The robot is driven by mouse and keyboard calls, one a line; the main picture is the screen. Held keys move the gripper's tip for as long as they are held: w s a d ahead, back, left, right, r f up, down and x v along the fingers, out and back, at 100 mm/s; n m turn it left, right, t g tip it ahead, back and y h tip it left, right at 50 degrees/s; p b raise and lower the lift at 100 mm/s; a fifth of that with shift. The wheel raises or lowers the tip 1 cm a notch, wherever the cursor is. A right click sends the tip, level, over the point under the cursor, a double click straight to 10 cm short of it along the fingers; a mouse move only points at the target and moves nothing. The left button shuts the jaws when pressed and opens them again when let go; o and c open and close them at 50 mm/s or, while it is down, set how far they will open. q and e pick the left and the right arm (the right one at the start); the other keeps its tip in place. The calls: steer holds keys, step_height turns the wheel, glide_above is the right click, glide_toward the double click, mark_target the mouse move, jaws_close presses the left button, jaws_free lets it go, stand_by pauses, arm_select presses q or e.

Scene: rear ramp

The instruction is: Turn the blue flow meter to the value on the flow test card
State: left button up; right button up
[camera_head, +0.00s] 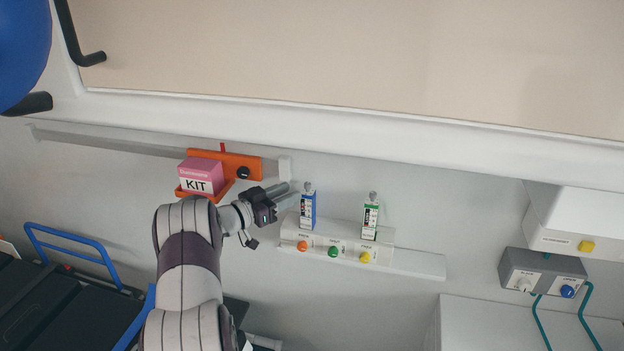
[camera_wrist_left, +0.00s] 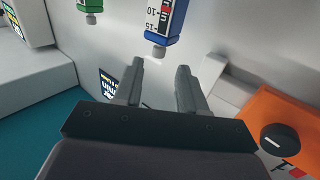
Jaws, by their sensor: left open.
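The blue flow meter (camera_head: 308,210) stands upright on a white wall rail, with a grey knob on top. In the left wrist view the blue flow meter (camera_wrist_left: 170,18) appears upside down, its grey knob just beyond my fingertips. My left gripper (camera_head: 287,193) is open and empty, just left of the knob and apart from it. In the left wrist view the gripper (camera_wrist_left: 158,68) has its two fingers spread. The meter's reading is too small to tell. I cannot identify the flow test card for sure. My right gripper is not in view.
A green flow meter (camera_head: 370,220) stands to the right, above coloured outlets. An orange holder (camera_head: 246,160) with a dark knob and a pink KIT box (camera_head: 201,177) is close left. A grey box (camera_head: 540,277) with white and blue knobs and teal hoses is far right.

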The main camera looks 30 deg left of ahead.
mark_target(308, 183)
arm_select(q)
steer(key=p+x, duration=0.1)
steer(key=x, duration=0.2)
steer(key=p+x, duration=0.1)
steer(key=x, duration=0.2)
steer(key=shift+w+d+r, duration=0.15)
steer(key=shift+d+r, duration=0.05)
steer(key=shift+w+f, duration=0.15)
steer(key=shift+w, duration=0.2)
steer(key=shift+s, duration=0.1)
jaws_close()
steer(key=m+g+h+b, duration=0.1)
steer(key=h+b, duration=0.1)
steer(key=m+g+h+b, duration=0.1)
steer(key=m+b, duration=0.1)
steer(key=shift+f+h, duration=0.35)
steer(key=shift+h, duration=0.05)
steer(key=shift+r+m+g+h+b, duration=0.25)
steer(key=shift+m+g+h+b, duration=0.1)
steer(key=shift+m+g+h, duration=0.25)
steer(key=shift+d+r, duration=0.1)
steer(key=shift+r, duration=0.05)
jaws_free()
